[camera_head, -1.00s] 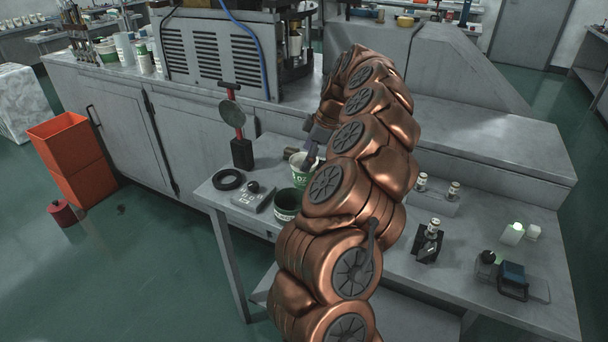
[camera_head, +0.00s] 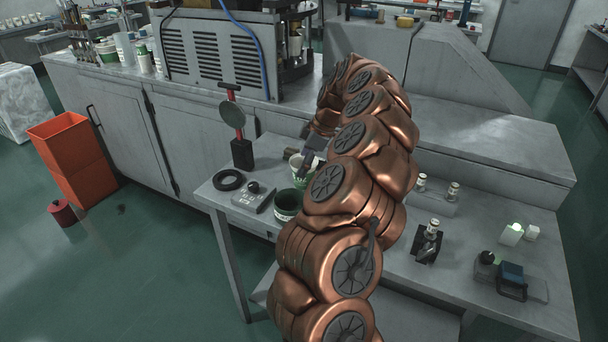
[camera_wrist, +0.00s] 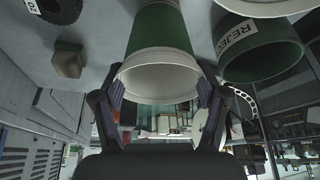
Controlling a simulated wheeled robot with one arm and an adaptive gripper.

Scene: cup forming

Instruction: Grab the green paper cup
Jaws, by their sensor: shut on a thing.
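The green paper cup (camera_wrist: 160,35) has a green body and a white rim. In the wrist view it sits between the two fingers of my gripper (camera_wrist: 160,98), which is shut on it near the rim.
A dark green container (camera_head: 286,207), labelled REJECT in the wrist view (camera_wrist: 262,48), stands close beside the cup. A black ring (camera_head: 229,180), a grey control box (camera_head: 254,197) and a paddle on a black block (camera_head: 242,154) are left of it. Small instruments stand right of my arm.

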